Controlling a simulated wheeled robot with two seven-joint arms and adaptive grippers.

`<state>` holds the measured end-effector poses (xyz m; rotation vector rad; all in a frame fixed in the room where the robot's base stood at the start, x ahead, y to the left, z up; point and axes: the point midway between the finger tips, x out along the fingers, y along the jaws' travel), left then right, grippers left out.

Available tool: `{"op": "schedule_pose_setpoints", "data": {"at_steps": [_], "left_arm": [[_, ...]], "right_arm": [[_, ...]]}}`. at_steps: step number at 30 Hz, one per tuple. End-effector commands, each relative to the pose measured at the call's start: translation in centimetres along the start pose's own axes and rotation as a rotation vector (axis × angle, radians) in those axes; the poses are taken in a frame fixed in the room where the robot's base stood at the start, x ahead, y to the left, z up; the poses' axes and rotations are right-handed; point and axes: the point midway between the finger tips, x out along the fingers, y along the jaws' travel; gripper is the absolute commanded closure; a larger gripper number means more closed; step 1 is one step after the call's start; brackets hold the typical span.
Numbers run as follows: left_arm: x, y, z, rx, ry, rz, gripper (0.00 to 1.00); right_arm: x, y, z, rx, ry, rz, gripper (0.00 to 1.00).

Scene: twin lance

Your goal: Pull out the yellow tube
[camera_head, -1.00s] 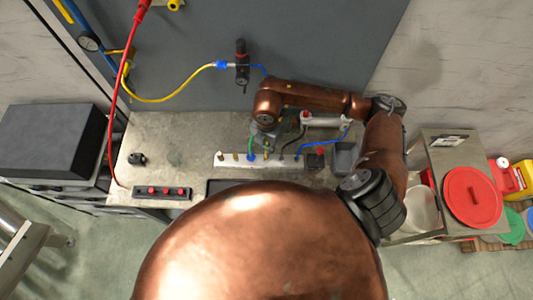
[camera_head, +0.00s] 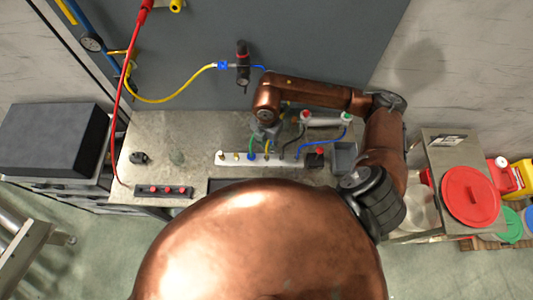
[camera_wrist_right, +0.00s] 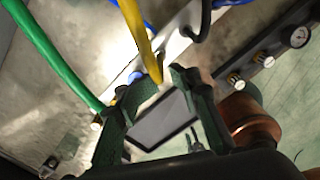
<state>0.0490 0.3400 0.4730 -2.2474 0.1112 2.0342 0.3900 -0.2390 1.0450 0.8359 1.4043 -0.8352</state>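The yellow tube (camera_wrist_right: 138,30) comes down from the top in the right wrist view and ends near the white manifold bar. My right gripper (camera_wrist_right: 155,82) is open, its two dark green fingers on either side of the tube's lower end. A gap shows between the tube and the right finger; whether the left finger touches it I cannot tell. In the head view my right gripper (camera_head: 265,130) is over the manifold bar (camera_head: 205,158), and its fingers are mostly hidden. My left gripper is not in view.
A green tube (camera_wrist_right: 50,55) and a blue tube (camera_head: 322,143) run close by. A grey bin (camera_head: 344,157) stands right of the bar. A yellow hose (camera_head: 165,99) hangs on the back panel. The left part of the bench (camera_head: 200,130) is mostly clear.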

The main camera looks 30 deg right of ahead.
Motion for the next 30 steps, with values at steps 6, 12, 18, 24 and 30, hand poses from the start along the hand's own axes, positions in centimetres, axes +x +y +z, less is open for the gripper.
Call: {"op": "schedule_pose_setpoints", "data": {"at_steps": [6,12,18,24,30], "left_arm": [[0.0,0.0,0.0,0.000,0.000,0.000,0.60],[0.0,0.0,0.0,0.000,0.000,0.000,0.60],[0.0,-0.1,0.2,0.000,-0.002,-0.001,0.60],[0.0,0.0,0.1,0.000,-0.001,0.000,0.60],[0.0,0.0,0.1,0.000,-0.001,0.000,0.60]], "right_arm": [[0.0,0.0,0.0,0.000,0.000,-0.001,0.56],[0.0,0.0,0.0,0.000,0.000,-0.001,0.56],[-1.0,0.1,0.1,0.000,-0.002,0.001,0.56],[-4.7,0.1,0.1,0.000,-0.003,0.004,0.56],[-8.8,0.1,0.1,-0.001,-0.002,0.003,0.56]]}}
